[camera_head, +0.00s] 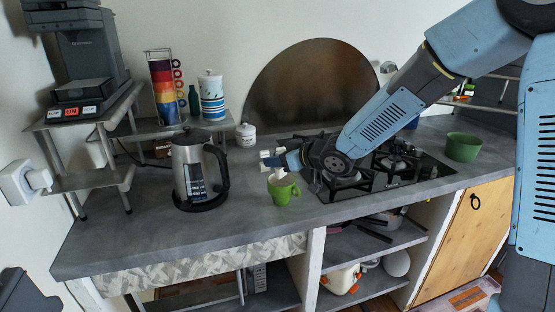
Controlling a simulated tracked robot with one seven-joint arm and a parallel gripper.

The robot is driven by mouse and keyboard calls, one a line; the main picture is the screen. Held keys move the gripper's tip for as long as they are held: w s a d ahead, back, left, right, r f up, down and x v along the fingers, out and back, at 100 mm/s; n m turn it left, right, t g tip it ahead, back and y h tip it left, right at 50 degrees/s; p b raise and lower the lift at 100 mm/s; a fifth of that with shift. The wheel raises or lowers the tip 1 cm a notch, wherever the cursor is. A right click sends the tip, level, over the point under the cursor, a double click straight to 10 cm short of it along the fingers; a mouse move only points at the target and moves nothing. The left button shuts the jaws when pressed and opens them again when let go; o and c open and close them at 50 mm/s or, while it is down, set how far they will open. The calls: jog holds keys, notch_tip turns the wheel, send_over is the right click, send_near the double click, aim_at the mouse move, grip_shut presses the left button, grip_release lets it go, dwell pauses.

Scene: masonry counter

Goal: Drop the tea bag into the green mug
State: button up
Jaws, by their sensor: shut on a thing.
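The green mug (284,192) stands upright on the grey counter, near its front edge, left of the gas hob. My gripper (276,163) is right above the mug, reaching in from the right. It is shut on a small pale thing, which looks like the tea bag (278,174). The pale thing hangs at the mug's mouth. I cannot tell whether it is inside the rim or just above it. The fingertips are small in this view and partly merge with the white parts around them.
A steel kettle (192,170) stands left of the mug. The black hob (385,172) lies to the right, under my arm, with a green bowl (463,146) beyond it. A white lidded jar (246,135) stands behind. The counter between kettle and mug is clear.

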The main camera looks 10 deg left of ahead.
jog(key=o, duration=1.1)
jog(key=shift+r, duration=0.1)
notch_tip(320, 180, up, 9)
dwell(1.6)
